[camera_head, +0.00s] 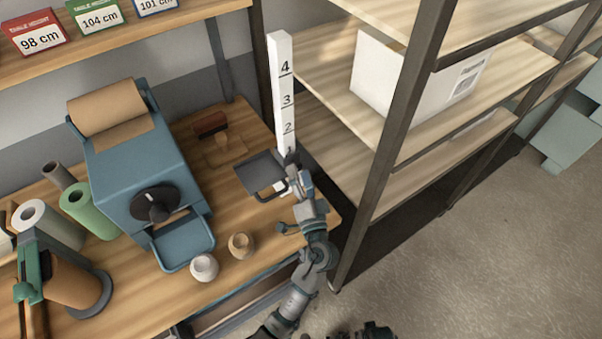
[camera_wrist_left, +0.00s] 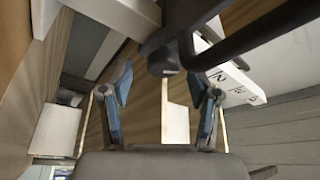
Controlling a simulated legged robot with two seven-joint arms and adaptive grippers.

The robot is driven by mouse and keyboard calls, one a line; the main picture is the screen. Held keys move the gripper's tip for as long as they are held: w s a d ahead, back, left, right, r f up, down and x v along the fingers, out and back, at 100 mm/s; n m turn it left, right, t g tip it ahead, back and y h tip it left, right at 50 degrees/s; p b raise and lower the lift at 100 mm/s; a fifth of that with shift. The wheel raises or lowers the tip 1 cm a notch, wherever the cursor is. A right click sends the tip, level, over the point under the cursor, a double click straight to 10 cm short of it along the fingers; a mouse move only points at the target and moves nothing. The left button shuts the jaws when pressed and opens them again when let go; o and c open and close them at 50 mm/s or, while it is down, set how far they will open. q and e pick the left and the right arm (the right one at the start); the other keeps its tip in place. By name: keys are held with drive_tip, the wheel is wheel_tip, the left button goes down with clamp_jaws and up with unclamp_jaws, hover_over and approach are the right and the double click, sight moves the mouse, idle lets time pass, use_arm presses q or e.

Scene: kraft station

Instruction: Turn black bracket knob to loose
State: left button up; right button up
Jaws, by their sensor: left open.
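A black bracket (camera_head: 260,173) with a flat plate and a loop-like frame sits on a white upright post (camera_head: 281,85) marked with numbers, at the right end of the wooden table. My left gripper (camera_head: 296,183) is at the lower part of the post, just right of the bracket plate, and hides much of the joint there. In the left wrist view the open gripper (camera_wrist_left: 160,88) has its two fingers apart, with the dark bracket and its rounded knob (camera_wrist_left: 163,60) just beyond and above the gap. Contact cannot be told. The numbered post (camera_wrist_left: 237,85) also shows there.
A blue paper dispenser (camera_head: 130,165) with a black dial stands left on the table. A metal-framed shelf (camera_head: 400,120) with a white box (camera_head: 377,75) stands close on the right.

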use_arm(q)
drive_tip(key=v, duration=1.1)
drive_tip(key=shift+s+d+f, duration=0.15)
drive_tip(key=shift+s, duration=0.05)
